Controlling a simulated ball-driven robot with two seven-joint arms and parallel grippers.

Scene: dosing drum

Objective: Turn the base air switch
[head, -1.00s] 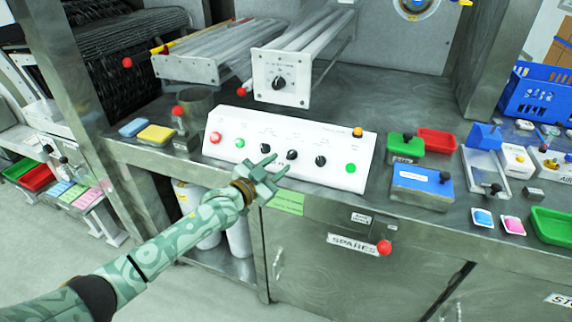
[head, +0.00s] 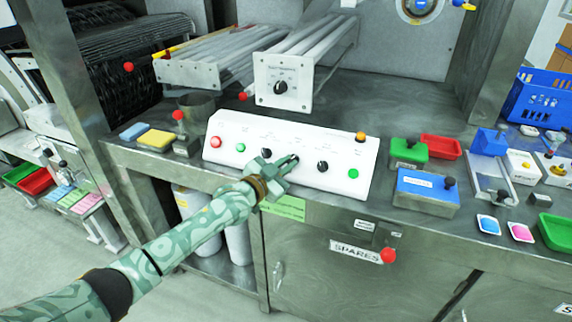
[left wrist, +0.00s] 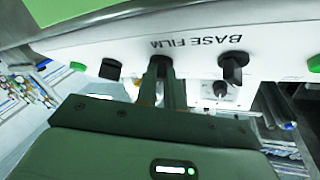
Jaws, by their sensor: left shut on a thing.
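The white control panel (head: 240,165) stands on the steel bench, with several black knobs in a row. My left gripper (head: 286,165) is at the middle black knob, which it mostly covers in the head view. In the left wrist view the two fingers (left wrist: 167,92) are shut on a black knob (left wrist: 159,66). Other black knobs stand either side of it, one at the left (head: 266,152) and one at the right (head: 322,166). The lettering "BASE FILM" (left wrist: 187,42) shows upside down on the panel. The knob labels are too small to read. My right gripper is not in view.
A white box with one black knob (head: 281,87) stands behind the panel. A red button (head: 215,142), a green button (head: 353,174) and an orange button (head: 361,136) are on the panel. A blue box (head: 425,188) stands to its right.

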